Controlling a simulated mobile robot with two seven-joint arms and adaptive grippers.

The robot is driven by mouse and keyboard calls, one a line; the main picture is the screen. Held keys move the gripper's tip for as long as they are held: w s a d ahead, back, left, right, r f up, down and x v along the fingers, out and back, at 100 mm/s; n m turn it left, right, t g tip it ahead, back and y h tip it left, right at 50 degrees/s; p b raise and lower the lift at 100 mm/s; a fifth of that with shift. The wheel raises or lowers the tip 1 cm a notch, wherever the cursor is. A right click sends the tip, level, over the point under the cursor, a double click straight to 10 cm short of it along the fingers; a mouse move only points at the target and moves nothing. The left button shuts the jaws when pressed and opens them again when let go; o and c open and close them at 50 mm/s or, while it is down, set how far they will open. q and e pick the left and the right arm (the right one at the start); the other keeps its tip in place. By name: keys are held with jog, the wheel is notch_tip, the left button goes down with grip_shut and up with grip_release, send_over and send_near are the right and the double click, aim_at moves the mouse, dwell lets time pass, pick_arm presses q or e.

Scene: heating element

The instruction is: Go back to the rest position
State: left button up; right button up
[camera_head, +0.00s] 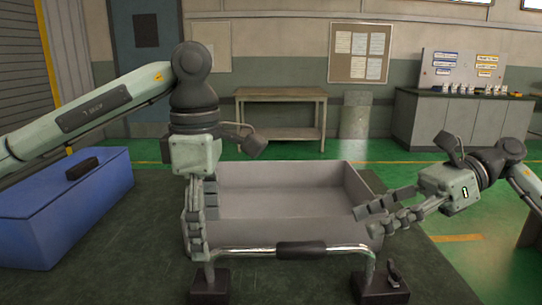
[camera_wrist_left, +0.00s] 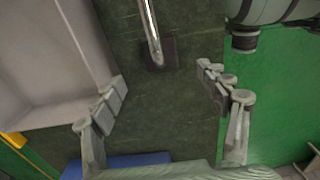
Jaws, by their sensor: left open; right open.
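My left gripper (camera_head: 197,248) points down at the left front corner of the grey bin (camera_head: 360,190). In the left wrist view its fingers (camera_wrist_left: 162,78) are spread wide with nothing between them. A shiny bent metal bar (camera_head: 240,252) with a dark middle sleeve stands in front of the bin on two dark blocks. In the left wrist view one leg of the bar (camera_wrist_left: 150,25) meets its block just beyond the fingertips, apart from them. My right gripper (camera_head: 366,220) is open and empty, pointing left at the bin's right front corner.
A blue box (camera_head: 60,225) with a dark handle stands at the left. A wooden table (camera_head: 280,96) and a grey cabinet (camera_head: 460,125) with small items stand at the back. Green floor lies between. The dark surface (camera_head: 130,275) at front left looks clear.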

aim_at(213, 279)
dwell(0.3)
pick_arm(q)
notch_tip(213, 279, down, 12)
jog(key=shift+f, duration=0.15)
pick_arm(e)
jog(key=x, duration=0.7)
jog(key=shift+a+f, duration=0.1)
jog(key=shift+a, duration=0.05)
